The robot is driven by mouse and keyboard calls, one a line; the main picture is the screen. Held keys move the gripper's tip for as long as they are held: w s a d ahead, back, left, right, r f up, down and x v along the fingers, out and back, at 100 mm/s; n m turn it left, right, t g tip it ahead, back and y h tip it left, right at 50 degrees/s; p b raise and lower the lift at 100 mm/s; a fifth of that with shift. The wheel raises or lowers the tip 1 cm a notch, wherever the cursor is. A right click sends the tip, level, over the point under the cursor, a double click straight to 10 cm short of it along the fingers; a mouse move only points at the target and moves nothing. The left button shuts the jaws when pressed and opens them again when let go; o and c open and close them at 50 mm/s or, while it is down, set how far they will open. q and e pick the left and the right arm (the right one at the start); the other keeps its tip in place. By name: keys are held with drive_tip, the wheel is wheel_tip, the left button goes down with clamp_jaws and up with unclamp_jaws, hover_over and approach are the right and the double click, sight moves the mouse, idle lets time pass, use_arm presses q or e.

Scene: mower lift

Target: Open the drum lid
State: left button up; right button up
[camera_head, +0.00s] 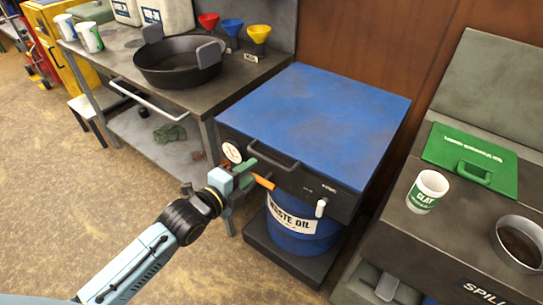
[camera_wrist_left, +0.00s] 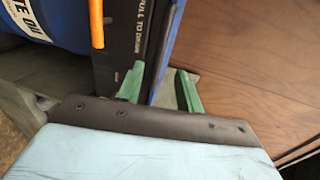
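The drum lid (camera_head: 318,115) is a broad, square blue top with a dark front face, and it lies flat and closed over the blue waste oil drum (camera_head: 302,240). A black bar handle (camera_head: 287,160) is on its front. My left gripper (camera_head: 257,168), with green fingers, is at the left part of the front face, close to the handle. In the left wrist view the green fingers (camera_wrist_left: 160,78) are apart, with the dark panel and blue lid edge (camera_wrist_left: 170,45) beyond and between them. Contact with the handle cannot be told. My right gripper is out of view.
An orange lever (camera_head: 264,182), a white-tipped lever (camera_head: 321,207) and a gauge (camera_head: 231,152) stand on the front. Left is a bench with a black pan (camera_head: 178,65) and funnels. Right is a cabinet with a cup (camera_head: 427,190) and a green case (camera_head: 470,160). Floor at lower left is clear.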

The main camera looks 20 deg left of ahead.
use_arm(q)
drive_tip(key=b+x, duration=0.1)
drive_tip(key=x, duration=0.9)
drive_tip(key=shift+w+b, duration=0.1)
drive_tip(key=shift+b, duration=0.25)
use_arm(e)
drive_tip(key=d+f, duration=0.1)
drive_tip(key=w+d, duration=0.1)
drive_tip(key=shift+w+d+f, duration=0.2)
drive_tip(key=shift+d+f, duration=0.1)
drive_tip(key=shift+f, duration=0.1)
use_arm(q)
drive_tip(key=shift+f, duration=0.1)
drive_tip(key=c, duration=0.7)
clamp_jaws()
drive_tip(key=shift+f, duration=0.1)
